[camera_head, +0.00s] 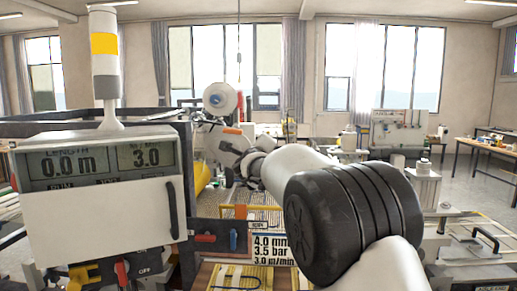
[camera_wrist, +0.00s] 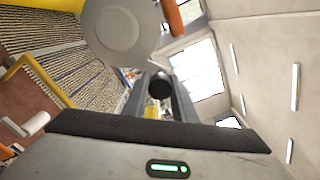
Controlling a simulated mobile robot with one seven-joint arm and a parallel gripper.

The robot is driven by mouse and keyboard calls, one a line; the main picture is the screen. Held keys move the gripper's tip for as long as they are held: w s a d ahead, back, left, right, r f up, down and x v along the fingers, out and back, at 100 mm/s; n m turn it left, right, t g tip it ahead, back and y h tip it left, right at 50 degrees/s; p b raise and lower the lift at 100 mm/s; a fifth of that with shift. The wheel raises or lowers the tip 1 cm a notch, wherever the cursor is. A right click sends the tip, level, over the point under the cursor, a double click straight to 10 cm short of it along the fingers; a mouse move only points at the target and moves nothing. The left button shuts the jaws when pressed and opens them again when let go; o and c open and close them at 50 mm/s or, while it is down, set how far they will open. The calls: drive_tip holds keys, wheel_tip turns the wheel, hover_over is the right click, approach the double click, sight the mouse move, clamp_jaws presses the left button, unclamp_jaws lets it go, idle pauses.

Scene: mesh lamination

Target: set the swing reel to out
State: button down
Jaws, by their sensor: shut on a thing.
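In the wrist view my gripper (camera_wrist: 160,96) is shut on a dark, round-ended handle (camera_wrist: 160,87), which shows between the two fingers. A large pale grey disc (camera_wrist: 110,32) stands close by at the top, with an orange bar (camera_wrist: 173,16) beside it. In the head view a pale round reel (camera_head: 220,99) with a darker hub stands behind the machine, above a small orange piece (camera_head: 232,131). My arm crosses the middle of this view, and the gripper's fingers cannot be made out there. Which part the handle belongs to is partly hidden. No in or out marking is readable.
A display panel (camera_head: 100,165) reading 0.0 m and 3.0 stands at the left under a yellow and white lamp post (camera_head: 104,45). Red and blue levers (camera_head: 233,239) and a sign (camera_head: 271,249) are below. A yellow-edged striped surface (camera_wrist: 50,60) lies left in the wrist view.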

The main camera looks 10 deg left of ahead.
drive_tip(key=shift+d+r, duration=0.2)
drive_tip(key=shift+r, duration=0.4)
drive_tip(key=c, duration=1.5)
unclamp_jaws()
drive_tip(key=shift+o, duration=0.2)
drive_tip(key=shift+f, duration=0.25)
drive_tip(key=shift+s+a+f, duration=0.1)
drive_tip(key=s+d+b, duration=0.1)
drive_tip(key=s+b, duration=0.3)
drive_tip(key=s, duration=1.3)
drive_tip(key=shift+s, duration=0.15)
